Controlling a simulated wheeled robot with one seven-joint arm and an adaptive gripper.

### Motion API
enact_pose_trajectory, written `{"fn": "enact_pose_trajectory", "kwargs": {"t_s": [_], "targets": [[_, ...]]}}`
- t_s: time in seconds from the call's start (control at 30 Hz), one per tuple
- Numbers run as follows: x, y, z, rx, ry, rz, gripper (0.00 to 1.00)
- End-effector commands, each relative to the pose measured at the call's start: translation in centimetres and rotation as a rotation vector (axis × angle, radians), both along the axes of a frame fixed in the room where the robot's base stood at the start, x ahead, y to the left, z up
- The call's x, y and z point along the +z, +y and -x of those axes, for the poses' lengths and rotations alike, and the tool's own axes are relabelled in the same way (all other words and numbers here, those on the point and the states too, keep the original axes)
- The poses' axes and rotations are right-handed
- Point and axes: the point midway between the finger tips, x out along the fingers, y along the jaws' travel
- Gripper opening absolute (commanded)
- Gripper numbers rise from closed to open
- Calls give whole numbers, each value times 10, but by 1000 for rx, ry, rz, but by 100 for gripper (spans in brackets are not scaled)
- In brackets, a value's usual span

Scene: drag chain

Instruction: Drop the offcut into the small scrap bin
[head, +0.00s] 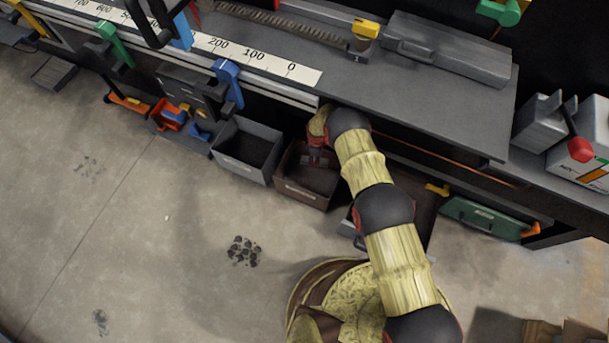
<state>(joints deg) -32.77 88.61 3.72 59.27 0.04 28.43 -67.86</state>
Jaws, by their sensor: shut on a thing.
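My gripper (317,156) hangs at the end of my arm, over the back part of a small brown open bin (302,194) below the bench edge. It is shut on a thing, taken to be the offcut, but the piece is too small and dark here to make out. The brown bin has a pale label on its front, too small to read. My arm covers part of its right side. A dark grey open bin (232,162) stands just left of it, also with a label I cannot read.
The workbench (430,115) with a numbered scale (254,56) overhangs behind the bins. Coloured tools and parts (172,117) lie to the left of the bins. A green case (485,217) lies to the right.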

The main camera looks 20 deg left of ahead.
Motion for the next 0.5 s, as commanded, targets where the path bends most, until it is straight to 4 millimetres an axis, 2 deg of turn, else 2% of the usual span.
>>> {"fn": "enact_pose_trajectory", "kwargs": {"t_s": [0.5], "targets": [[-52,0,0,-1,0,0,0]]}}
